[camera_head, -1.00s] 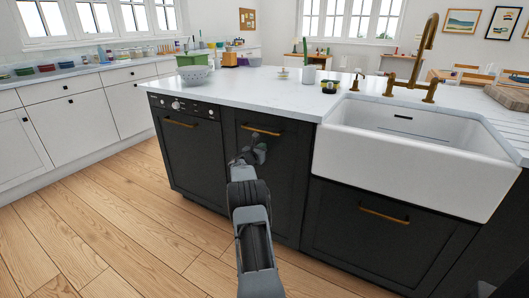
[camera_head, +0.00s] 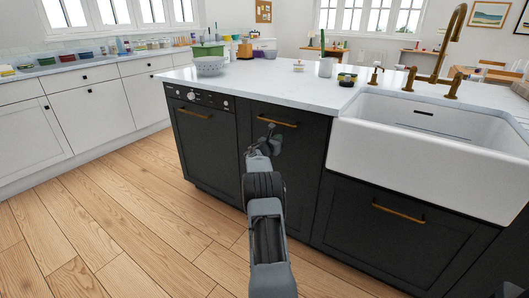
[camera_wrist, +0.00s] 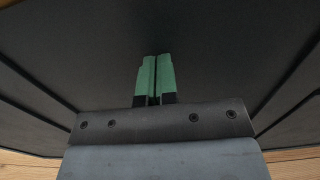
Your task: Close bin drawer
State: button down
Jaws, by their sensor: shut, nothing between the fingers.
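The dark bin drawer front (camera_head: 308,165) with a brass bar handle (camera_head: 277,122) is in the island, between the dishwasher and the sink. It looks flush or nearly flush with the fronts beside it; I cannot tell if a small gap remains. My gripper (camera_head: 270,137) is in front of its upper part, just below the handle. In the wrist view, its two green fingers (camera_wrist: 155,78) are together with nothing between them, pointing at the dark panel (camera_wrist: 225,60). Whether the fingertips touch the panel is unclear.
A dark dishwasher (camera_head: 208,155) stands to the left and a white apron sink (camera_head: 420,160) juts out to the right, above another dark front (camera_head: 390,240). Wooden floor (camera_head: 110,215) lies open at the left. White cabinets (camera_head: 100,120) line the left wall.

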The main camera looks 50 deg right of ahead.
jog(key=s+a, duration=0.1)
jog(key=a, duration=1.2)
jog(key=shift+s+a+f+p, duration=0.2)
jog(key=shift+s+f+p, duration=0.05)
jog(key=shift+f+p, duration=0.1)
jog(key=shift+r, duration=0.1)
jog(key=s+a+r+m+g+y+p, duration=0.1)
jog(key=s+a+r+m+y+p, duration=0.2)
jog(key=a+r+p, duration=0.4)
jog(key=s+a+r+m+g+y+p, duration=0.1)
jog(key=s+a+r+m+y+p, duration=0.15)
jog(key=a+r+m+p, duration=0.4)
jog(key=s+a+r+m+t+y+p, duration=0.1)
jog(key=s+a+r+m+y+p, duration=0.2)
jog(key=a, duration=0.7)
jog(key=s+a+r+m+t+y+p, duration=0.1)
jog(key=s+a+r+m+y+p, duration=0.2)
jog(key=a, duration=0.8)
jog(key=s+a+r+m+y+p, duration=0.4)
jog(key=s+a+r+y+p, duration=0.2)
jog(key=s+a+r+p, duration=0.4)
jog(key=shift+s+a+r+t, duration=0.15)
jog(key=shift+a+r+t, duration=0.2)
jog(key=shift+r+t, duration=0.1)
